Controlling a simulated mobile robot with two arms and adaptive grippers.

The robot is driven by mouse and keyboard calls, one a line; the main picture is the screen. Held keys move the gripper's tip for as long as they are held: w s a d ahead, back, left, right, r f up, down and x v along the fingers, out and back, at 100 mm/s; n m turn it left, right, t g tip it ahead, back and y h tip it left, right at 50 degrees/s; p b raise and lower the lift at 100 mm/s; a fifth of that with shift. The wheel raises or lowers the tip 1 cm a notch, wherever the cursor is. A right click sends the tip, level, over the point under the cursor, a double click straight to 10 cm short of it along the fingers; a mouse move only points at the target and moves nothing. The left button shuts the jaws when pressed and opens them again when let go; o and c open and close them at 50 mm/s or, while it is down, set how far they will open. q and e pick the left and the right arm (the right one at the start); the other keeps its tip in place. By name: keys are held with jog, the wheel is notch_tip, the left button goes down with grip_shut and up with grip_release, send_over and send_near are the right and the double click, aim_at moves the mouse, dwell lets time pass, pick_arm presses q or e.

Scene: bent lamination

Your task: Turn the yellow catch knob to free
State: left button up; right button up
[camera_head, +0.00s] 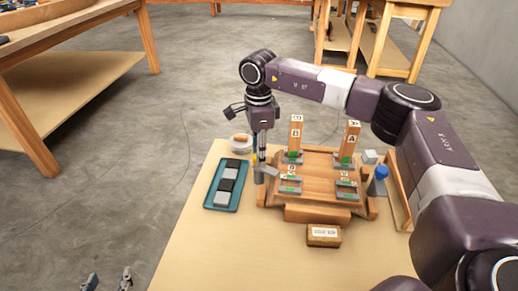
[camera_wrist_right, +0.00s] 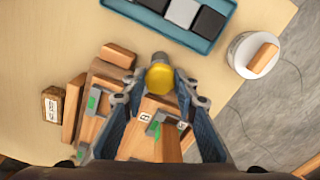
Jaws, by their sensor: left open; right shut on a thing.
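The yellow catch knob (camera_wrist_right: 160,77) sits between the fingertips of my right gripper (camera_wrist_right: 157,88) in the right wrist view, and the fingers are closed on its sides. In the head view my right gripper (camera_head: 262,165) points down at the left edge of the wooden fixture (camera_head: 318,198); the knob's yellow top is hidden there. The fixture also shows in the right wrist view (camera_wrist_right: 118,56). Its two upright wooden posts are lettered B (camera_head: 296,132) and A (camera_head: 350,140). My left gripper (camera_head: 108,281) shows only its fingertips at the bottom left, apart and empty, away from the fixture.
A blue tray (camera_head: 207,205) with black and grey blocks lies left of the fixture. A white round dish (camera_head: 240,146) holding a wooden piece stands behind it. A blue-topped grey piece (camera_head: 378,180) stands at right. A labelled wooden block (camera_head: 324,235) lies in front; the front-left tabletop is clear.

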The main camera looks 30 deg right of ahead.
jog(key=shift+r+m+p, duration=0.1)
jog(key=shift+m+p, duration=0.65)
jog(key=shift+m, duration=0.05)
jog(key=shift+m+p, duration=0.95)
jog(key=shift+m, duration=0.15)
pick_arm(q)
jog(key=s+a+f+g+y+p, duration=0.1)
jog(key=s+a+f+g, duration=0.25)
jog(key=s, duration=0.45)
jog(key=s+a+f+g+y+p, duration=0.1)
jog(key=s+a+f+g, duration=0.1)
jog(key=s+f+g, duration=0.45)
pick_arm(e)
jog(key=m, duration=0.2)
jog(key=shift+m, duration=0.3)
jog(key=m+p, duration=0.2)
jog(key=m, duration=0.1)
jog(key=m+p, duration=0.2)
jog(key=m, duration=0.1)
jog(key=shift+m, duration=0.3)
pick_arm(q)
notch_tip(320, 180, down, 16)
jog(key=s, duration=0.2)
jog(key=shift+s+d+p, duration=0.15)
jog(key=shift+s+p, duration=0.05)
jog(key=shift+p, duration=0.2)
pick_arm(e)
jog(key=shift+m, duration=0.3)
pick_arm(q)
jog(key=shift+f, duration=0.1)
